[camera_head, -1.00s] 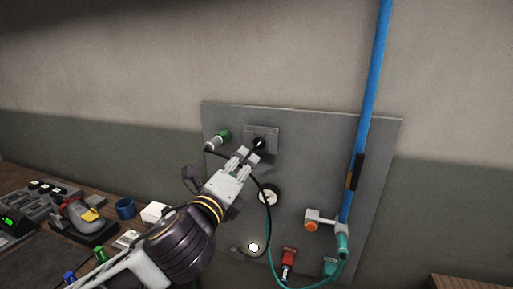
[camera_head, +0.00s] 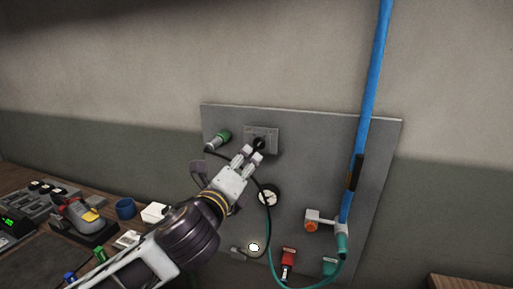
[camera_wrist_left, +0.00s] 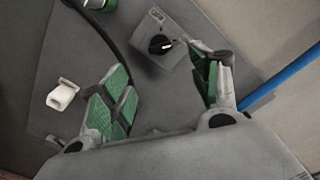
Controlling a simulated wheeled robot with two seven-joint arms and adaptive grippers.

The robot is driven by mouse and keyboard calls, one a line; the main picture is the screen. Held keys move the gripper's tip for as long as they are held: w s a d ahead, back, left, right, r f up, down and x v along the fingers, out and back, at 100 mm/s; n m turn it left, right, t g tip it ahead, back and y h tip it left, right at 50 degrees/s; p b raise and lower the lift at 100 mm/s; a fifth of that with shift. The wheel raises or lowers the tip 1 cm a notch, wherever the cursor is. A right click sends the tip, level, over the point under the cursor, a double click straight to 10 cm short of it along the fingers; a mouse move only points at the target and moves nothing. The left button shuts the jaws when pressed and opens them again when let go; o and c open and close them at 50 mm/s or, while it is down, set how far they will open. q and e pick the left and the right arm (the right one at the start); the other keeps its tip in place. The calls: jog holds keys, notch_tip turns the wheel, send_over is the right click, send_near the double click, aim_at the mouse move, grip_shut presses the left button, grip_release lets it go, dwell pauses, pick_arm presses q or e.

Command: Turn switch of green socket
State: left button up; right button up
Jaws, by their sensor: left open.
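A grey switch box (camera_head: 251,134) with a round black knob (camera_head: 259,143) is mounted on the upper part of the grey wall panel (camera_head: 330,140). A green socket (camera_head: 222,136) sits to its left. My left gripper (camera_head: 252,157) is just below the knob, pointing up at it. In the left wrist view the open left gripper (camera_wrist_left: 168,90) has its green-padded fingers spread wide. The knob (camera_wrist_left: 160,44) lies ahead between them, apart from both fingers. The green socket (camera_wrist_left: 98,4) is cut off at the top edge there. My right gripper is not in view.
A gauge (camera_head: 269,196), an orange knob (camera_head: 311,226) and a red connector (camera_head: 289,257) are lower on the panel. A black cable hangs beside my gripper. A blue hose (camera_head: 370,90) runs up the right. A shoe (camera_head: 80,216) and a blue cup (camera_head: 125,208) are on the bench.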

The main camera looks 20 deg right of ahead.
aim_at(257, 147)
pick_arm(q)
jog(key=p+x, duration=0.1)
jog(key=x, duration=0.7)
jog(key=shift+p+x, duration=0.35)
jog(key=shift+x, duration=1.1)
jog(key=shift+w+d, duration=0.35)
jog(key=shift+w, duration=0.05)
jog(key=c, duration=1)
